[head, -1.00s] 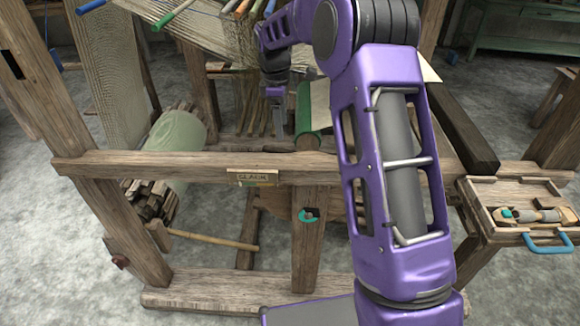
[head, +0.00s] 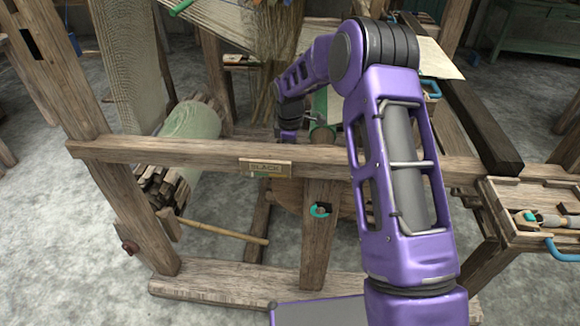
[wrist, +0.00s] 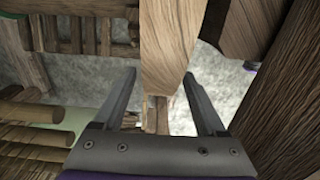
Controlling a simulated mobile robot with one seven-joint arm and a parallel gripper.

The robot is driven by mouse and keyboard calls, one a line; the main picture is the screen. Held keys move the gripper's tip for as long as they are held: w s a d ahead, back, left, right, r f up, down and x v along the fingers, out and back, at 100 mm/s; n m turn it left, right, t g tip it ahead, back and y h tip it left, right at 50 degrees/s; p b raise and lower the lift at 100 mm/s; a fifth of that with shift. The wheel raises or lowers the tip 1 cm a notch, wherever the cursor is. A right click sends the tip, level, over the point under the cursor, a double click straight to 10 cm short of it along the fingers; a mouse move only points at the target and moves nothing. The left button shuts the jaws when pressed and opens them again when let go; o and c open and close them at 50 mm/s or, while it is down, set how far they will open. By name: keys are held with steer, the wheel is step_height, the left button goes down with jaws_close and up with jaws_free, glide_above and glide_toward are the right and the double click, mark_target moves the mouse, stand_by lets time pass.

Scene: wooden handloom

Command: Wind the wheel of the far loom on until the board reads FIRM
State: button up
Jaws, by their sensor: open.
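The small board (head: 265,167) on the front rail of the loom reads SLACK, as far as the small letters show. My gripper (head: 288,142) is behind that rail in the head view, its fingertips largely hidden by the rail. In the wrist view my gripper (wrist: 160,74) is open, its two fingers apart. A pale wooden bar (wrist: 169,50) appears between the fingers; I cannot tell whether it touches them. A rounded brown wooden part (head: 284,203), possibly the wheel, shows behind the front post, mostly hidden. A teal ring (head: 320,210) is on that post.
The front rail (head: 180,155) crosses between my body and the gripper. A pale green roll (head: 190,128) lies at the left. A wooden tray (head: 495,196) with tools is at the right. A dark beam (head: 465,120) runs beside my arm. Round wooden poles (wrist: 25,135) show in the wrist view.

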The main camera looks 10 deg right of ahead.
steer(key=shift+f, duration=1.3)
jaws_close()
stand_by(0.5)
